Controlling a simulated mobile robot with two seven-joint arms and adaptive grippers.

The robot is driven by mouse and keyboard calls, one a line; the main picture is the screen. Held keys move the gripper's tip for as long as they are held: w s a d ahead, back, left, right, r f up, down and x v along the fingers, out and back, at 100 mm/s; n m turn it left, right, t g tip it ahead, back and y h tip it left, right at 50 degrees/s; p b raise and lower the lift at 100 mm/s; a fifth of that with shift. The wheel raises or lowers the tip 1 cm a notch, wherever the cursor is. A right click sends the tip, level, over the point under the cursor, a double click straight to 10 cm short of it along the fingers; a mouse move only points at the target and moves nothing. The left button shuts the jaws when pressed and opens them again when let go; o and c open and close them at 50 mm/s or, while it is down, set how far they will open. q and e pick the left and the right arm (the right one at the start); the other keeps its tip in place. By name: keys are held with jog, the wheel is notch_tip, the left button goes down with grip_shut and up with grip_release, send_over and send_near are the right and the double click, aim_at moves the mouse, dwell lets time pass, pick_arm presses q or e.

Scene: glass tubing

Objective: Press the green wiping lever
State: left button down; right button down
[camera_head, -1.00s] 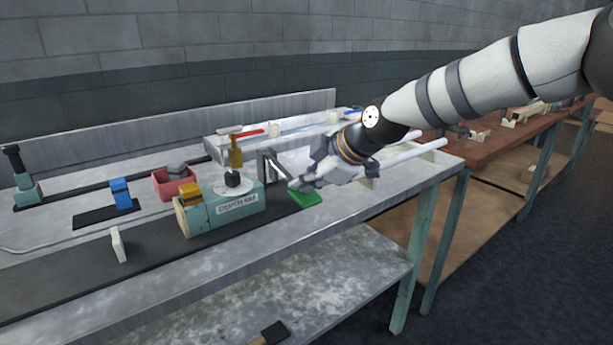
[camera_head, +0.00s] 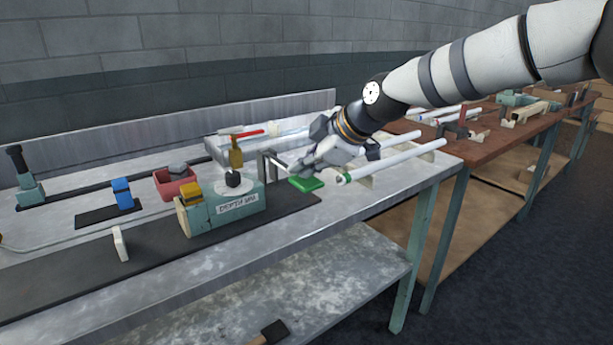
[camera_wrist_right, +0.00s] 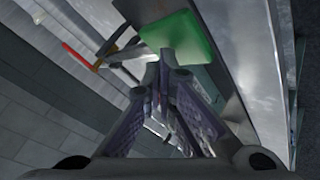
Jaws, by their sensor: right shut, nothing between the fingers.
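The green wiping lever shows as a flat green pad (camera_head: 308,184) to the right of the teal box, beside an upright metal bracket (camera_head: 264,167). The green pad also fills the upper middle of the right wrist view (camera_wrist_right: 180,37). My right gripper (camera_head: 296,168) is shut and empty, its fingertips just above and behind the pad in the head view. In the wrist view the closed fingertips (camera_wrist_right: 166,54) lie at the pad's lower edge; whether they touch it I cannot tell. My left gripper is not in view.
White tubes (camera_head: 395,160) lie to the right of the pad. A red bin (camera_head: 175,184) and blue block (camera_head: 121,193) stand left.

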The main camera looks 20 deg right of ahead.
jog(key=shift+r, duration=0.95)
notch_tip(320, 180, up, 5)
dwell(0.6)
